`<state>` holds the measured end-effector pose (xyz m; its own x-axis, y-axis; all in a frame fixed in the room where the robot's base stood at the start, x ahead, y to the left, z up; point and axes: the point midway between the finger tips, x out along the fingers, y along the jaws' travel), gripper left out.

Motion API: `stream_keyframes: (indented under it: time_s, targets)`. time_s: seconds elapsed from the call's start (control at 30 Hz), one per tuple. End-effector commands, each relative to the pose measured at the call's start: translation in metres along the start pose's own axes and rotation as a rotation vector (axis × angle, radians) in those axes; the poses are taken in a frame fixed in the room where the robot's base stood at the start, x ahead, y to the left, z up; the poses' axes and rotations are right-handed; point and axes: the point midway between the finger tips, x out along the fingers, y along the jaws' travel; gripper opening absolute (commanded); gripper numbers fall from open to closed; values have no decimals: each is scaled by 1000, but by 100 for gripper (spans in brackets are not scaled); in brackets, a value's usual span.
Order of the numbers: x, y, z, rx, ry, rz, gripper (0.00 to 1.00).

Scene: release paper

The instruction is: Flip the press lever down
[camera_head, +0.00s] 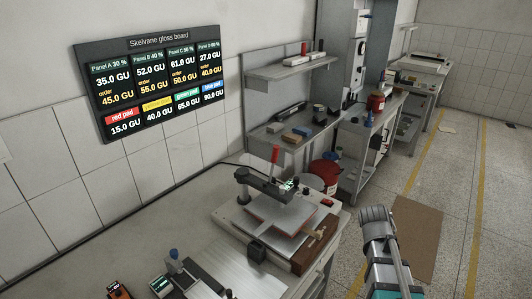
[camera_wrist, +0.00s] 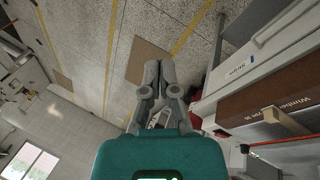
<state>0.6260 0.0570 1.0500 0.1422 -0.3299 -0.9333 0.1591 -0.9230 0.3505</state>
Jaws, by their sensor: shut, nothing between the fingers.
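The press (camera_head: 275,208) stands on the bench in the head view, with a dark arm over a flat light plate. Its lever (camera_head: 275,154) has a red handle and points up, nearly upright. My arm shows at the lower right of the head view, to the right of the press and apart from it; its fingertips are not clear there. In the wrist view my gripper (camera_wrist: 159,64) is shut and empty, with its fingers together over the floor.
A bench (camera_head: 120,245) carries several small devices at the lower left. A wall board (camera_head: 150,80) hangs above it. Shelves (camera_head: 290,68) with small items and a red bucket (camera_head: 324,172) are behind the press. Floor on the right is open, with a brown mat (camera_head: 418,228).

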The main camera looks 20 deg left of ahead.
Motion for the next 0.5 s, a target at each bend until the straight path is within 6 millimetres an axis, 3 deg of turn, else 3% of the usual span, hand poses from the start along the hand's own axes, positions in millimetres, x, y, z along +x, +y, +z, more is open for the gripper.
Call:
stream_keyframes:
  time_s: [0.03, 0.5]
  targets:
    - [-4, -7, -13, -19, 16, 29, 0]
    - [-54, -66, -94, -167, 178, 295, 0]
